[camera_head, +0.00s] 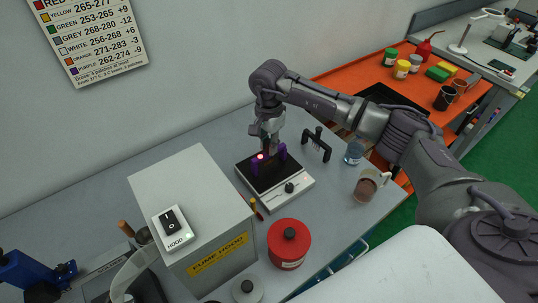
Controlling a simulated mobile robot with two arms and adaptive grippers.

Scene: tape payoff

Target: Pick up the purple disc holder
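The purple disc holder (283,152) stands on the black top of a white hotplate-like device (292,200). Two purple ends of it show, one on each side of my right gripper. My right gripper (268,148) points down at the middle of the holder and hides its centre. Whether its fingers are open or closed on the holder is too small to tell. My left gripper is not in view.
A black holder of similar shape (316,145) stands right of the device.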

